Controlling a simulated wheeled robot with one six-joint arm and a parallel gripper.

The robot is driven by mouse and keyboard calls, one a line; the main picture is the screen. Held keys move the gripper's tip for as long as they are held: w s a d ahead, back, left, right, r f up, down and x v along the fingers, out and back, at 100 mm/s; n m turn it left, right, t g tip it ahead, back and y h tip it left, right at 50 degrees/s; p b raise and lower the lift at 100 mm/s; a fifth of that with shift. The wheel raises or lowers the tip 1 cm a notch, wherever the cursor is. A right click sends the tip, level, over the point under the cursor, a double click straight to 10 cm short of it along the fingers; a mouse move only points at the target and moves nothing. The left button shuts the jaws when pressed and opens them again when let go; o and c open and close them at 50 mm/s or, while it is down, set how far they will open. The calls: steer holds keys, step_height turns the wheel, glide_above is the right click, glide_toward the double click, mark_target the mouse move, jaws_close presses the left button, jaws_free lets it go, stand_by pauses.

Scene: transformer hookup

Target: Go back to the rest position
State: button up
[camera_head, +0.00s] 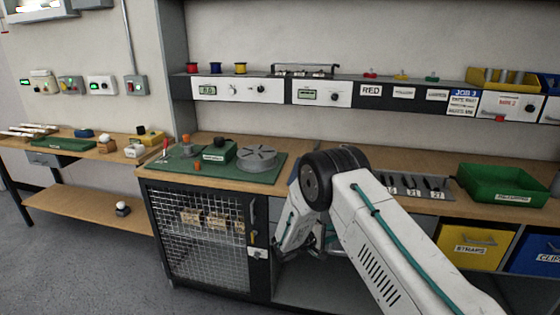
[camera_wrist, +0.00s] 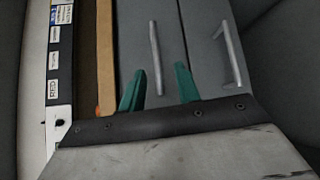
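My arm is folded in front of the workbench (camera_head: 225,148) in the head view. In the head view the gripper end is low in front of the bench, mostly hidden behind my own arm links.
A mesh-door cabinet (camera_head: 205,235) stands below the bench, left of my arm. A green mat (camera_head: 265,172) with parts lies on top. A green tray (camera_head: 500,185) and a yellow straps drawer (camera_head: 470,247) are at right. Floor at left is clear.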

steer(key=s+d+f+g, duration=0.2)
steer(key=s+g, duration=0.1)
steer(key=s, duration=0.3)
steer(key=s+d+r+m+g+y, duration=0.25)
steer(key=s+r+g+y, duration=0.35)
steer(key=s+r, duration=1.15)
steer(key=s+a+r+m+t+y, duration=0.1)
steer(key=s+r+y, duration=0.3)
steer(key=s+r, duration=0.6)
steer(key=s+a+r+m+t+y, duration=0.2)
steer(key=s+r, duration=0.8)
steer(key=s, duration=0.7)
steer(key=shift+a+m+t+y, duration=0.3)
steer(key=shift+a+m+y, duration=0.4)
steer(key=shift+m+y, duration=0.5)
steer(key=shift+s+r, duration=0.1)
